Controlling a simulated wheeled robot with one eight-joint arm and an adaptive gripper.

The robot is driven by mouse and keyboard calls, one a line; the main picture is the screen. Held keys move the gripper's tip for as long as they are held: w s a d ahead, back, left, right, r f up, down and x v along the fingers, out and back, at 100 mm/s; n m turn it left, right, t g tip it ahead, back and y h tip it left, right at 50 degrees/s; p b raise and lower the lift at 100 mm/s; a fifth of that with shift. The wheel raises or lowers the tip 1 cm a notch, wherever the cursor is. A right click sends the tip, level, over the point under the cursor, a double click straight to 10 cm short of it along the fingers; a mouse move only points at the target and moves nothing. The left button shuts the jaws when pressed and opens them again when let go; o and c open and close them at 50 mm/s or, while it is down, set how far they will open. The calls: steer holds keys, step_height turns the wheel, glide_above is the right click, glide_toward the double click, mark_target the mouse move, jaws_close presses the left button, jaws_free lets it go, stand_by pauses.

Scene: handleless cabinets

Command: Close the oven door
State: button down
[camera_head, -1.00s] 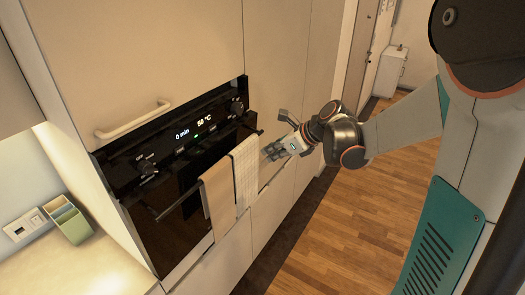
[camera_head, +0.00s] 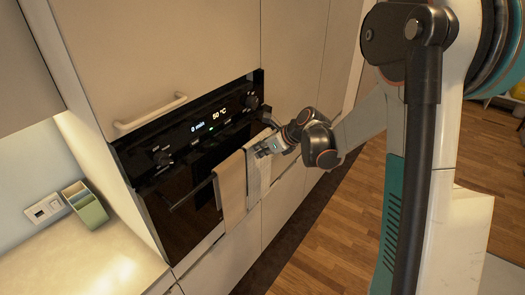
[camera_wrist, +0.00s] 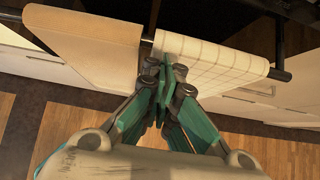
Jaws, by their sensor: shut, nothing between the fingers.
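The black oven is built into the cabinet wall, with its dark door (camera_head: 180,215) below a control panel (camera_head: 200,127) showing 50 °C. The door looks closed or nearly so; I cannot tell if a small gap is left. Its bar handle (camera_head: 190,193) carries a tan towel (camera_head: 231,190) and a checked white towel (camera_head: 257,175). The handle's end also shows in the wrist view (camera_wrist: 281,75). My gripper (camera_head: 262,151) is shut and empty at the checked towel, near the handle's right part.
A light cabinet handle (camera_head: 150,114) sits above the oven. A green divided box (camera_head: 86,206) stands on the counter (camera_head: 80,262) at left, near a wall socket (camera_head: 44,208). Wooden floor (camera_head: 340,225) lies open in front of the cabinets.

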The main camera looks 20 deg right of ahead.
mark_target(245, 144)
steer(key=shift+g+h, duration=0.3)
steer(key=shift+g, duration=0.1)
steer(key=w+a, duration=0.1)
steer(key=w+a+r, duration=0.1)
steer(key=w, duration=0.1)
steer(key=shift+w+a+r+p, duration=0.2)
steer(key=shift+a+p, duration=0.1)
steer(key=shift+p, duration=0.1)
steer(key=shift+w+a, duration=0.25)
steer(key=shift+w, duration=0.15)
steer(key=shift+s+d, duration=0.15)
steer(key=shift+d, duration=0.05)
steer(key=s+d, duration=0.1)
steer(key=s+d+r+b, duration=0.1)
steer(key=s, duration=0.1)
steer(key=shift+s+d, duration=0.2)
steer(key=shift+s, duration=0.1)
steer(key=v, duration=0.9)
steer(key=shift+b, duration=0.3)
